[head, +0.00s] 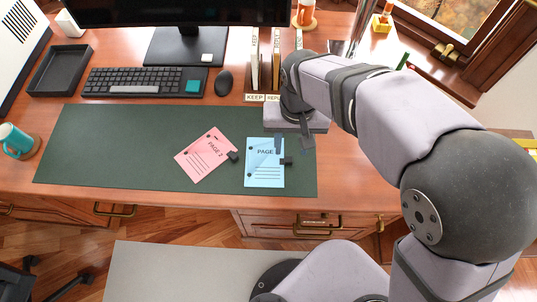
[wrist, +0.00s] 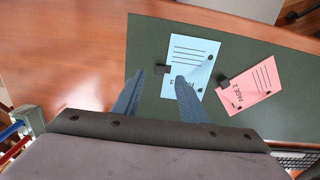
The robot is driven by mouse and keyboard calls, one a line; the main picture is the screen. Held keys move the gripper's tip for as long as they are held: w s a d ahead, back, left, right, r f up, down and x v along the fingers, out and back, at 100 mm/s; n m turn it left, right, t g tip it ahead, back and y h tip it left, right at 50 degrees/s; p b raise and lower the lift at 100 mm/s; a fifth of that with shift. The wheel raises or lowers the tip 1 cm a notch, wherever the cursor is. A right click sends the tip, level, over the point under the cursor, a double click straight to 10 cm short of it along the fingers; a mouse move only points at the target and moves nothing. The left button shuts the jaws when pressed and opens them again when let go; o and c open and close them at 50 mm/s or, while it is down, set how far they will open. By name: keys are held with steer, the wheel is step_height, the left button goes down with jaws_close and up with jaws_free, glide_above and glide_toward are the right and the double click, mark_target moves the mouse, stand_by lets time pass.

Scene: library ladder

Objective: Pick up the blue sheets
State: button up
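The blue sheets (head: 264,177) lie on the green desk mat (head: 110,150), marked "PAGE", with a black clip (head: 287,160) at their right edge. In the wrist view the blue sheets (wrist: 192,58) lie beyond my fingertips, with the clip (wrist: 163,70) showing between them. My gripper (head: 292,146) is open and empty, above the mat by the upper right part of the blue sheets. It also shows in the wrist view (wrist: 160,77). Its height above the paper is hard to tell. My gripper and arm cover part of the sheets' top edge.
Pink sheets (head: 205,155) marked "PAGE 2", with a black clip, lie left of the blue ones. A keyboard (head: 135,81), mouse (head: 223,82) and monitor stand behind. A sorter (head: 262,97) labelled "KEEP" stands behind my gripper. A teal mug (head: 15,138) stands far left. The mat's left half is bare.

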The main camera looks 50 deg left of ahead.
mark_target(289, 162)
steer(key=shift+s+f+p, duration=0.1)
steer(key=shift+f+p, duration=0.5)
steer(key=shift+f, duration=3)
jaws_close()
